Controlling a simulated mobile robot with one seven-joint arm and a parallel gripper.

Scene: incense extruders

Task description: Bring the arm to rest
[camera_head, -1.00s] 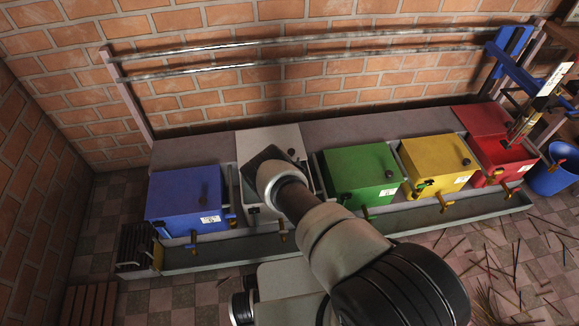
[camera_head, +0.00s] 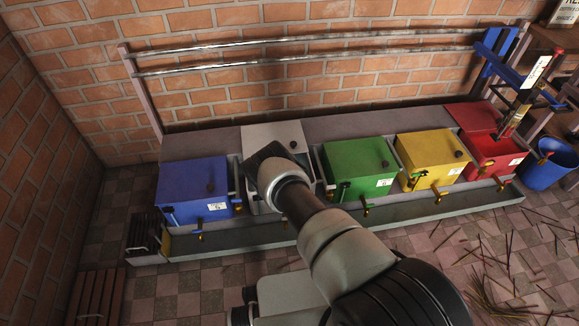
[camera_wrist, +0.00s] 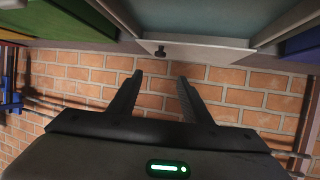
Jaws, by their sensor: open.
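My gripper (camera_wrist: 160,78) shows in the wrist view with its two dark fingers spread apart and nothing between them. Beyond the fingers is the brick wall (camera_wrist: 235,95). A pale box with a small dark knob (camera_wrist: 160,51) is at the top of that view. In the head view my arm reaches up from the lower right to in front of the white box (camera_head: 262,138). My fingers are hidden there behind the arm's end.
A bench carries a blue box (camera_head: 190,185), the white box, a green box (camera_head: 358,165), a yellow box (camera_head: 430,158) and a red box (camera_head: 490,155). A blue bucket (camera_head: 545,170) stands at right. Thin sticks (camera_head: 500,255) litter the tiled floor.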

